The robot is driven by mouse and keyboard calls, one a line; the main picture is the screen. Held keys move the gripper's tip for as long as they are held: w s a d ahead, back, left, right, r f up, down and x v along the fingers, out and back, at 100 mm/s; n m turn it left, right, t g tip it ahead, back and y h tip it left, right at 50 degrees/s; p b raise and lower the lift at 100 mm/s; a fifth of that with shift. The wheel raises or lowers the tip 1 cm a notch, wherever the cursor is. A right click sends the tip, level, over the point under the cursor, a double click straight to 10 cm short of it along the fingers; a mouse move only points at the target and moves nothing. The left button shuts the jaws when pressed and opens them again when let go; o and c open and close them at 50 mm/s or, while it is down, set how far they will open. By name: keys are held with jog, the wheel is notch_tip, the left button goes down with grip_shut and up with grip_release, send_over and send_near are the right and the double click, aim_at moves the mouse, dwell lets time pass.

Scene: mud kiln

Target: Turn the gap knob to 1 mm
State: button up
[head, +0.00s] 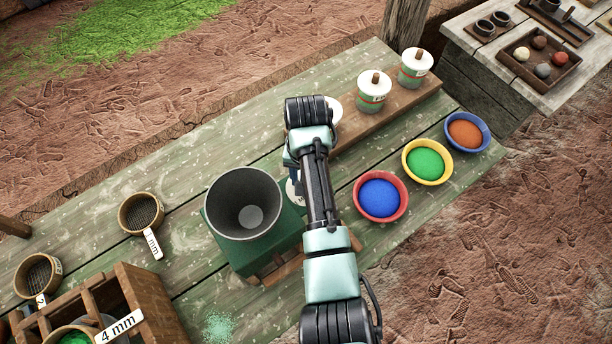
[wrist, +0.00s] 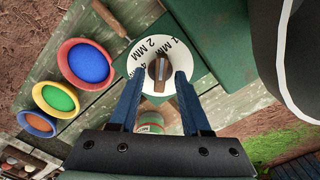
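The gap knob (wrist: 159,69) is a small brown and dark knob at the middle of a round white dial (wrist: 206,76) on a green plate. The dial's printed marks include 1 MM, 2 MM and a partly hidden 4 mark. I cannot tell exactly which mark the knob points to. My gripper (wrist: 160,76) is open, with one blue finger on each side of the knob and a small gap visible at each side. In the head view the dial (head: 292,192) shows only as a sliver beside the green mill (head: 256,227); my arm hides the knob.
Bowls of blue (head: 379,198), green (head: 426,162) and orange (head: 465,133) powder stand right of my arm. Lidded jars (head: 369,95) stand on a wooden board behind.

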notch_tip(320, 180, up, 13)
jog(key=p, duration=0.3)
dwell(0.9)
